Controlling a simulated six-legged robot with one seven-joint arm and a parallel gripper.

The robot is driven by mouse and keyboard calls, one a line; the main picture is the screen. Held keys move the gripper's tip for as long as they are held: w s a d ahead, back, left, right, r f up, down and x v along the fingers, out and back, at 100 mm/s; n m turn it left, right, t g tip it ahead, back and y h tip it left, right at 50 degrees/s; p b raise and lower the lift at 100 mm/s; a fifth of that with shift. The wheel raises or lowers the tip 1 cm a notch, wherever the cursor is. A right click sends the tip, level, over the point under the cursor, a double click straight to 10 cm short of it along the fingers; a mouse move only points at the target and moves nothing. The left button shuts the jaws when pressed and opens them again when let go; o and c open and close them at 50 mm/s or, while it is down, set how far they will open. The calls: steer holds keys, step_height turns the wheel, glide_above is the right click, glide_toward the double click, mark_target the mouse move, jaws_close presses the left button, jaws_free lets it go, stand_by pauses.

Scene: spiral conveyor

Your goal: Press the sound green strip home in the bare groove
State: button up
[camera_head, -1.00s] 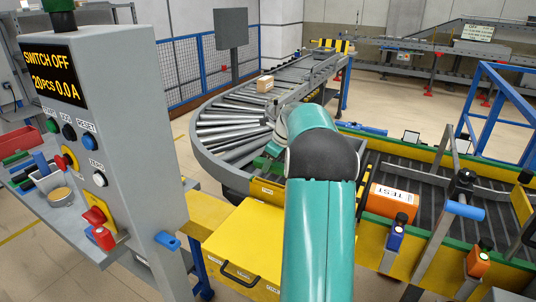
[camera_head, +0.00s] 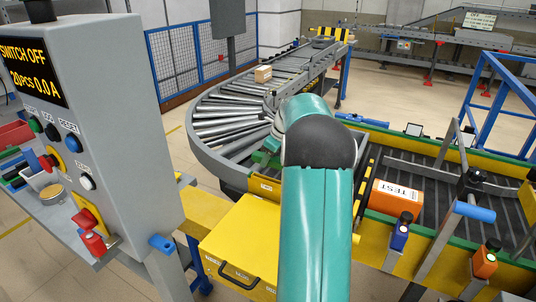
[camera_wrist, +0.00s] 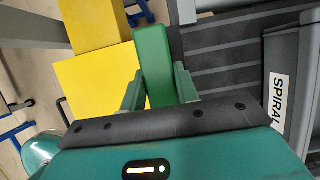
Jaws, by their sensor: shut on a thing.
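A green strip (camera_wrist: 153,60) is between the two fingers of my gripper (camera_wrist: 158,88) in the wrist view. The gripper is shut on it, and the strip points away past the fingertips. Its far end lies over the edge between yellow panels and a dark ribbed belt. In the head view my arm hides most of the gripper; a bit of green (camera_head: 264,158) shows left of the arm, by the inner end of the curved roller conveyor (camera_head: 222,127). I cannot make out the bare groove in either view.
A grey console (camera_head: 100,130) reading "SWITCH OFF" stands at left, beside a shelf of small parts. A yellow drawer box (camera_head: 240,245) is below my arm. An orange box (camera_head: 395,197) marked TEST sits on the dark belt at right. A small carton (camera_head: 263,74) stands on the rollers.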

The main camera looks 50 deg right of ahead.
glide_above(264, 181)
steer(key=d, duration=0.1)
steer(key=shift+s+d+f, duration=0.1)
steer(key=shift+s+f, duration=0.05)
steer(key=shift+f, duration=1)
steer(key=shift+s+d+f, duration=0.1)
steer(key=shift+s+f, duration=0.05)
steer(key=shift+f, duration=0.95)
steer(key=shift+f, duration=1.35)
steer(key=o, duration=0.9)
steer(key=shift+o, duration=0.2)
steer(key=v, duration=1.3)
steer(key=shift+s+r, duration=0.1)
steer(key=shift+r, duration=0.3)
